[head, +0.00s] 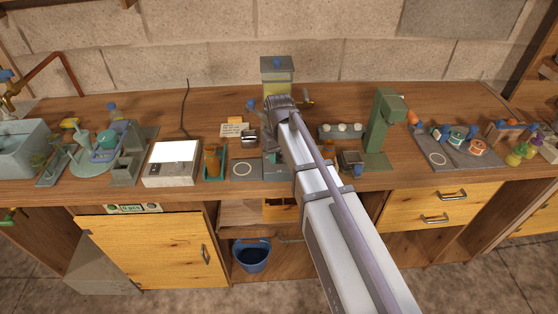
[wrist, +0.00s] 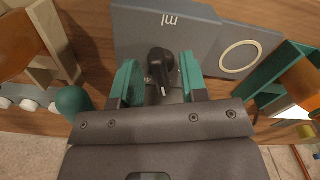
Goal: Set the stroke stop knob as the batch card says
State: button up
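A black knob (wrist: 160,66) with a pale pointer mark stands on a grey panel (wrist: 135,25) marked "ml" in the wrist view. My gripper (wrist: 159,78) has its two teal fingers on either side of the knob, with narrow gaps showing. It looks open around the knob. In the head view my arm hides the knob and the gripper's fingers. A small cream card (head: 232,129) with writing stands behind the bench middle, left of my arm. Its words are too small to read.
A grey plate with a pale ring (wrist: 240,57) adjoins the panel. A teal tray (wrist: 286,68) lies beyond it. A white-topped scale (head: 172,176) stands left, a green press (head: 383,125) right. A dispenser with a yellow window (head: 277,66) stands behind my arm.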

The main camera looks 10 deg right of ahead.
aim_at(279, 154)
jog(key=shift+r, duration=0.1)
grip_shut()
jog(key=n, duration=0.3)
jog(key=shift+d, duration=0.1)
grip_release()
notch_tip(279, 154, up, 11)
jog(key=p, duration=1)
jog(key=shift+p, duration=0.4)
